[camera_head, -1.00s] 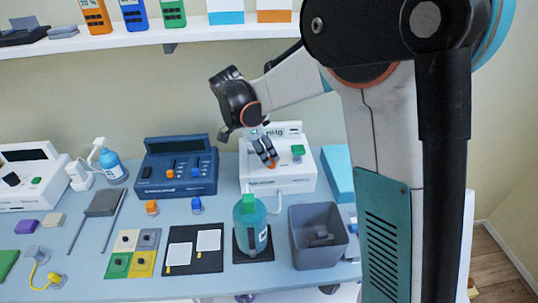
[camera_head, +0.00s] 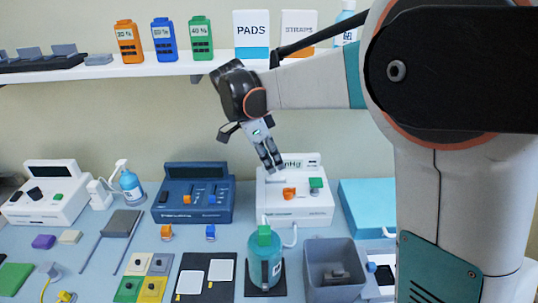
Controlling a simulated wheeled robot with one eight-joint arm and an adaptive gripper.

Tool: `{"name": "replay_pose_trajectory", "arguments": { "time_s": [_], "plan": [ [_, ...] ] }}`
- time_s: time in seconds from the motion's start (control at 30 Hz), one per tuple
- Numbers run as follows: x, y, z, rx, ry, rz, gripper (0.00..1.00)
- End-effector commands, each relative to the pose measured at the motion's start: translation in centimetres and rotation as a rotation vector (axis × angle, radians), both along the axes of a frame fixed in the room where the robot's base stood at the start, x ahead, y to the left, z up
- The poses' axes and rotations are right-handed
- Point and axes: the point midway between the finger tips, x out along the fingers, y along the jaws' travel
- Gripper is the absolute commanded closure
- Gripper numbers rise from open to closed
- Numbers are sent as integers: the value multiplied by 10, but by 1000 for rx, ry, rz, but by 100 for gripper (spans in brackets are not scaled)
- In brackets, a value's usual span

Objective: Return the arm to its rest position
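My gripper (camera_head: 272,158) hangs from my arm, pointing down, in the air in front of the wall. In the picture its fingertips are just above the left part of the white mmHg device (camera_head: 303,210), apart from the orange knob (camera_head: 289,193). The fingers appear close together with nothing seen between them, but whether they are fully shut cannot be made out. My arm reaches in from the right and hides the right side of the scene.
A shelf (camera_head: 150,71) with coloured bottles runs behind my wrist. On the table are a blue device (camera_head: 192,205), a teal bottle with green cap (camera_head: 264,262), a grey bin (camera_head: 334,254), and a light blue box (camera_head: 367,205). Air left of my gripper is free.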

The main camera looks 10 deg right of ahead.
Motion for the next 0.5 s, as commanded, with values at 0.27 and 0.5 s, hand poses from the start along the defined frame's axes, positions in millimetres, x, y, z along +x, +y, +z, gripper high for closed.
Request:
{"name": "replay_pose_trajectory", "arguments": {
  "time_s": [0.27, 0.5],
  "plan": [
    [-32, -15, 17, 57, 7, 200, 72],
    [-86, -32, 33, 113, -11, 547, 72]
  ]
}}
